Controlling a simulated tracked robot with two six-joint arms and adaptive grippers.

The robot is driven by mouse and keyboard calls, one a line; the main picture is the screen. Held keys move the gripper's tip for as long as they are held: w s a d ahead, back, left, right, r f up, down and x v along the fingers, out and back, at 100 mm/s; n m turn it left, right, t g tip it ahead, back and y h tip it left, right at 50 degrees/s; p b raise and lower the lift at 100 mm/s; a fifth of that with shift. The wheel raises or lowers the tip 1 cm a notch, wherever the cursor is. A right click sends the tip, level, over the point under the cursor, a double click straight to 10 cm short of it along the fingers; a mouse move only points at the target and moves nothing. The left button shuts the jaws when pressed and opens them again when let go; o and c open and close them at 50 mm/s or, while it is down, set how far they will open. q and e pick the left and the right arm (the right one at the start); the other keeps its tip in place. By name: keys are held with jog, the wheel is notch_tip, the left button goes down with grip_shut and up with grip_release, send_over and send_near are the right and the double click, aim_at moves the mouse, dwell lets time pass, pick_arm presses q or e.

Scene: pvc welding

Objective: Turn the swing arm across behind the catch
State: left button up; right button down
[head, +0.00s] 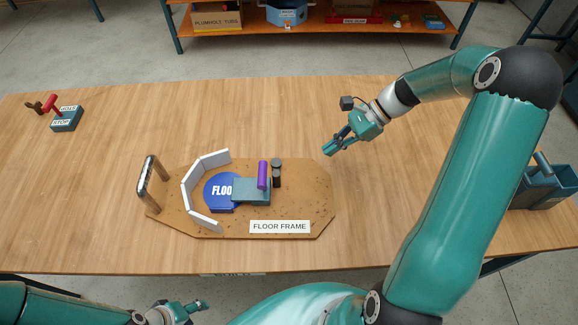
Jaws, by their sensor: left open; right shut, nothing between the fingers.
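The floor frame (285,211) is a tan board lying on the table. On it is a round blue disc (217,190) with partly hidden white lettering. A flat teal piece (248,194), which looks like the swing arm, lies across the disc's right part, with an upright purple handle (263,175) at its far right end. A dark, round-topped post (276,172), perhaps the catch, stands just right of the handle. My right gripper (332,146) is shut and empty, above and right of the board. My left gripper (199,307) is open and empty, below the table's front edge.
A white segmented curved wall (192,184) borders the disc's left side. A metal handle (148,177) stands at the board's left end. A stop box (67,119) with a red lever sits far left, and a teal container (546,188) far right. The table between is clear.

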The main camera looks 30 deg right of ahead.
jog(key=p, duration=0.1)
send_near(285, 183)
jog(key=shift+x, duration=1)
jog(key=a, duration=0.2)
jog(key=w+a+p, duration=0.1)
jog(key=shift+w+f, duration=0.1)
jog(key=shift+f, duration=0.2)
jog(key=shift+w+a+f, duration=0.1)
jog(key=shift+w+a, duration=0.1)
jog(key=shift+a, duration=0.25)
jog(key=shift+w+a+f+b, duration=0.15)
jog(key=shift+a+b, duration=0.2)
jog(key=shift+a, duration=0.3)
jog(key=shift+r, duration=0.2)
